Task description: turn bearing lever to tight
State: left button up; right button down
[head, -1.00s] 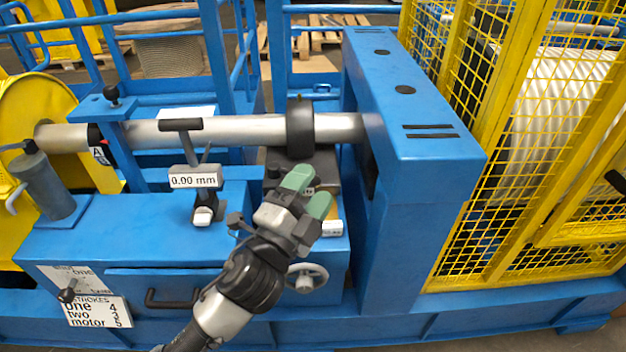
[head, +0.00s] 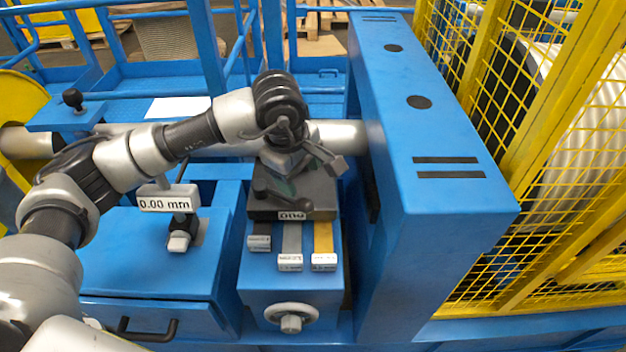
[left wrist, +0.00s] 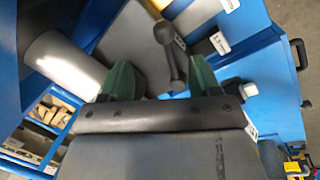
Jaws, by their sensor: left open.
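The bearing lever (head: 270,193) is a dark bar with rounded ends on top of a dark grey bearing block (head: 322,198). In the left wrist view the lever (left wrist: 167,48) reaches from a round knob down to the gap between my fingers. My left gripper (head: 287,185) is over the block, pointing down. Its green fingertips (left wrist: 162,82) are apart, one on either side of the lever's near end. I cannot tell whether they touch it. The wrist hides part of the block and shaft in the head view. My right gripper is not in view.
A steel shaft (head: 340,135) runs behind the block. A tall blue housing (head: 440,225) stands close on the right, with a yellow mesh guard beyond. A gauge reading 0.00 mm (head: 170,202) is at left. Labelled grey and yellow strips (head: 323,238) and a handwheel (head: 291,315) lie in front.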

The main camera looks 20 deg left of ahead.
aim_at(304, 201)
pick_arm(q)
jog(key=f, duration=0.3)
jog(key=w+f, duration=0.1)
jog(key=f, duration=0.6)
jog(key=shift+w+d, duration=0.15)
grip_shut()
